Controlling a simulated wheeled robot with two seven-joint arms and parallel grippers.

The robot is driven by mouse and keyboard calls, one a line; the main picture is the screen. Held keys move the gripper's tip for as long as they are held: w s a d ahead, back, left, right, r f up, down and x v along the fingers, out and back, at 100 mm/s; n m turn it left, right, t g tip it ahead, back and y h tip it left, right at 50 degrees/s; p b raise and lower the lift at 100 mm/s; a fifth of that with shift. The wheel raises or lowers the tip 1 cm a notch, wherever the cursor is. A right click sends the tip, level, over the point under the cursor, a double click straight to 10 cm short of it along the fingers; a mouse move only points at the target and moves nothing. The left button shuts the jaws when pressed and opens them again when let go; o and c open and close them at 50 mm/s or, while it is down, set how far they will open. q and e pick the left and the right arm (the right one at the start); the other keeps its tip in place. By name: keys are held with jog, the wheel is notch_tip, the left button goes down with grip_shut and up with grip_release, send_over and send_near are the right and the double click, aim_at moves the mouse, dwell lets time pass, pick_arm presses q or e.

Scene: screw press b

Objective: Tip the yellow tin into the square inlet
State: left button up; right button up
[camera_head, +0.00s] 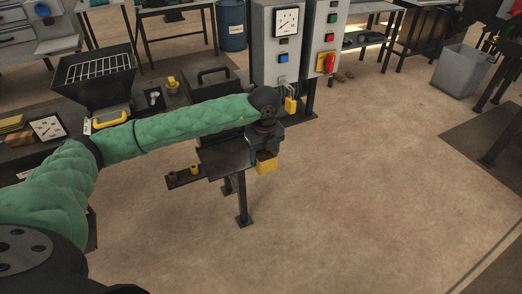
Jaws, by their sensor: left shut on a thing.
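My left arm, in a green sleeve, reaches across from the left. Its dark gripper (266,146) points down at its end and is shut on the yellow tin (266,164). The tin looks roughly upright, at the right end of a small dark stand (225,158); I cannot tell whether it touches the stand. A black square hopper (92,90) with a light grate over its open top stands at the upper left, well apart from the tin. It is the only square inlet I can make out. My right gripper is out of view.
Floor to the right is clear up to a grey bin (461,72).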

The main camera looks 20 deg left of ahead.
aim_at(273, 166)
pick_arm(q)
jog(key=shift+s+d+r, duration=0.15)
jog(key=shift+s+d, duration=1.75)
jog(key=shift+d, duration=0.3)
